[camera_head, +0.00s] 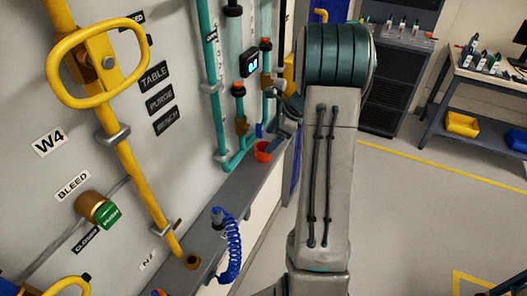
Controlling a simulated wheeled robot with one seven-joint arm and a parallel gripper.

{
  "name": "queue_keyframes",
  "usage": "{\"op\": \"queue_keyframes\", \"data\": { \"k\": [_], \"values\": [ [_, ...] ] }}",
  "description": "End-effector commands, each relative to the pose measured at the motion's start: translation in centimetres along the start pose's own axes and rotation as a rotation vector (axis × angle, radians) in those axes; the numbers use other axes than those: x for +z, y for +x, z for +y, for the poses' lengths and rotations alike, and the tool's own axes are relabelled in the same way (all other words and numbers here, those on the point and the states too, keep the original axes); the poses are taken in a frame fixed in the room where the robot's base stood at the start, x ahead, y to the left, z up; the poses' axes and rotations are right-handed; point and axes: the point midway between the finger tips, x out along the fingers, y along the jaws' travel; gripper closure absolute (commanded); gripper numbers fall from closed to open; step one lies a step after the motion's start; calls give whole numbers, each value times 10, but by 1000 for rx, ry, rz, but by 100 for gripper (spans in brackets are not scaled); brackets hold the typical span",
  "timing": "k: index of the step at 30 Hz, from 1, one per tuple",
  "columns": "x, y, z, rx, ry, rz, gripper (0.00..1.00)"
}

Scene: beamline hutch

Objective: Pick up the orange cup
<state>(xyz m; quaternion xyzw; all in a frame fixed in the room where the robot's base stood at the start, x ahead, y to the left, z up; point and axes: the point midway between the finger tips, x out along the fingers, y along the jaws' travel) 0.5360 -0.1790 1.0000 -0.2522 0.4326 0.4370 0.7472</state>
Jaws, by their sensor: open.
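The orange cup (263,151) is small in the head camera view. It stands on the narrow grey ledge (206,240) along the wall, just left of my arm. My gripper (271,132) shows small and dark beside my arm, just above and slightly right of the cup in the picture. It is open, with nothing seen between its fingers. The gap between gripper and cup is too small to judge, and I cannot tell if they touch. My arm hides part of the area to the right.
Teal pipes (213,90) and a yellow pipe (133,170) rise along the wall panel. A blue coiled hose (231,250) stands on the ledge nearer me. A workbench (480,77) with bins is at far right. The floor (420,220) right of my arm is clear.

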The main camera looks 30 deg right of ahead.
Motion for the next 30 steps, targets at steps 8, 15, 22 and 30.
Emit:
{"op": "queue_keyframes", "data": {
  "k": [8, 15, 22, 30],
  "values": [
    [-1, 25, 0, 0, 2, 1, 22],
    [-2, 57, 1, 1, 4, 0, 22],
    [-3, 74, 0, -2, 2, 1, 22],
    [-3, 74, 0, -2, 2, 1, 50]
  ]
}}
